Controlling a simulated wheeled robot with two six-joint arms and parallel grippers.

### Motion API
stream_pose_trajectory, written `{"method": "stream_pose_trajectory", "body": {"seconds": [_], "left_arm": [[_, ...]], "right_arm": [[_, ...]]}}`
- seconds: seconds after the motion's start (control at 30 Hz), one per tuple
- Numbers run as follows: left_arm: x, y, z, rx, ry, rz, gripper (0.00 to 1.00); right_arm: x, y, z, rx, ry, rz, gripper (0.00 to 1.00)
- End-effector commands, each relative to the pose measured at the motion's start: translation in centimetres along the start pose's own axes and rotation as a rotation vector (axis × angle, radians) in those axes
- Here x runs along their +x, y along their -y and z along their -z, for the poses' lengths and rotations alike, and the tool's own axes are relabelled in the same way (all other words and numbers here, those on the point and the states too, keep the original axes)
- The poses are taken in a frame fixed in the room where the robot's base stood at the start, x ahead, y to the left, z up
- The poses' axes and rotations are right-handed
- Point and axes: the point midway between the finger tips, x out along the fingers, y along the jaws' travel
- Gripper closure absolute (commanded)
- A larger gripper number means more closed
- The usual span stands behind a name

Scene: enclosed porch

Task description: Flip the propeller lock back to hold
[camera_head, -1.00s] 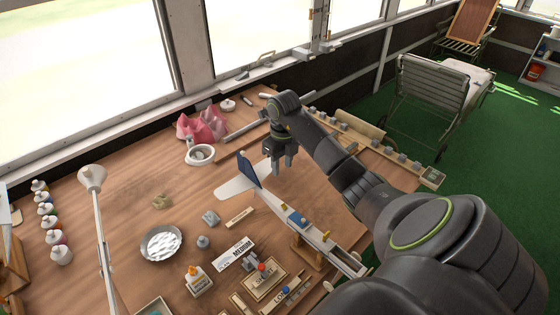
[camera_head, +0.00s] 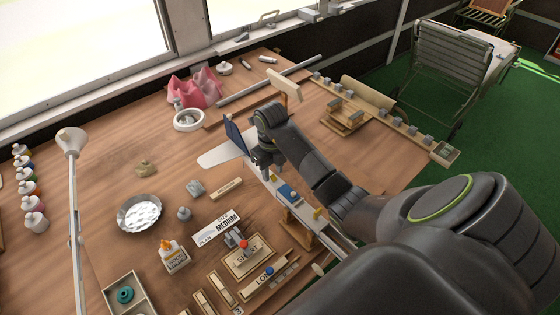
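A model airplane (camera_head: 288,190) with a white fuselage and blue tail fin (camera_head: 234,134) rests on a wooden cradle (camera_head: 300,230). A blue block and small yellow parts sit on its top. Its front end runs under my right arm, and I cannot make out a propeller lock for certain. My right gripper (camera_head: 262,168) points down at the fuselage just beside the tail fin. Whether it touches the plane, and how wide its fingers are, is too small to tell. My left gripper is not in view.
Labelled wooden blocks marked SHORT (camera_head: 247,256) and LONG (camera_head: 262,277), a MEDIUM card (camera_head: 217,229) and a glue bottle (camera_head: 175,256) lie in front. A metal dish (camera_head: 126,220) and lamp (camera_head: 74,190) stand left.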

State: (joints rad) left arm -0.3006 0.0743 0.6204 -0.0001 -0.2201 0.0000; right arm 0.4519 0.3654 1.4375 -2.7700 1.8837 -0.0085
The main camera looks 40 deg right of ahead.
Motion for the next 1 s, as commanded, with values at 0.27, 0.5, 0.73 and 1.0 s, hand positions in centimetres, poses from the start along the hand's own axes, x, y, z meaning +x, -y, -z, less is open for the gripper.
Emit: {"method": "stream_pose_trajectory", "body": {"seconds": [0.27,0.5,0.73,1.0], "left_arm": [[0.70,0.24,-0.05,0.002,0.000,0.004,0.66],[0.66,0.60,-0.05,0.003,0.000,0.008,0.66],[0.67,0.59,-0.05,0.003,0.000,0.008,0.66],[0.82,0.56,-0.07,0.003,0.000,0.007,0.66]], "right_arm": [[1.17,-0.87,0.09,-0.002,0.000,0.000,0.64],[1.13,-0.85,0.11,-0.002,0.000,0.000,0.70],[1.14,-0.84,0.11,-0.002,0.000,-0.001,1.00],[1.20,-0.82,0.19,-0.002,0.013,0.000,1.00]]}}
